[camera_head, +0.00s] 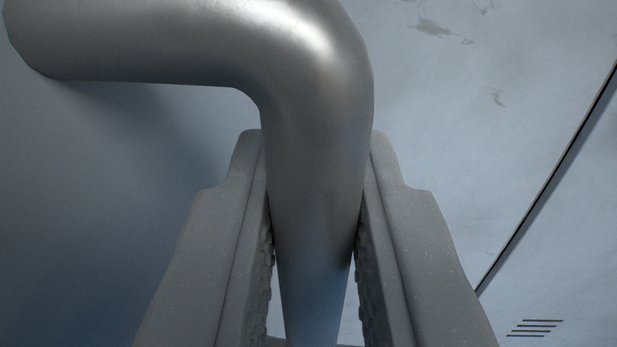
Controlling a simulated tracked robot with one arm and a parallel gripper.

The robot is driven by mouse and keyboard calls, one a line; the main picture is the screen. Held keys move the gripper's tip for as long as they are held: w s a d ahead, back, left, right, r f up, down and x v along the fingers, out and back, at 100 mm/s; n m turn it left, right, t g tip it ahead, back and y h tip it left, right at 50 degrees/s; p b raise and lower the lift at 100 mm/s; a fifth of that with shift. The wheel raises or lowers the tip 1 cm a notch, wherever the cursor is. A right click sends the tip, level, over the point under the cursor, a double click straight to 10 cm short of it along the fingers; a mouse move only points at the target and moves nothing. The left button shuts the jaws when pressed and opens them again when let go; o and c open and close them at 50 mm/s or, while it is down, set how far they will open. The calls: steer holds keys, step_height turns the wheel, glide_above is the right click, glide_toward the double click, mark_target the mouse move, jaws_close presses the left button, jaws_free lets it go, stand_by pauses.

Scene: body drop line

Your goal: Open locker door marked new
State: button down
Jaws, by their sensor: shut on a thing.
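A thick grey metal handle (318,120) fills the upper middle of the view. It bends from the left edge of its upper part down between the fingers of my gripper (314,190). My gripper is shut on the handle, with one finger on each side of its lower bar. The locker door (460,130) is the pale blue-grey, scuffed metal surface behind the handle. No marking can be read in this view. The lower end of the handle is out of view.
A dark straight seam (545,185) runs diagonally down the right side of the metal surface. Several short vent slots (535,328) show at the lower right. The left side is a shaded, plain surface.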

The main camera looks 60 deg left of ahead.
steer(key=c, duration=1.4)
jaws_free()
steer(key=shift+s+d+f, duration=0.15)
steer(key=shift+d+f, duration=0.05)
steer(key=shift+d, duration=0.25)
steer(key=shift+c, duration=0.2)
steer(key=shift+a, duration=0.25)
steer(key=shift+w, duration=0.2)
steer(key=shift+a+r, duration=0.1)
steer(key=shift+r, duration=0.1)
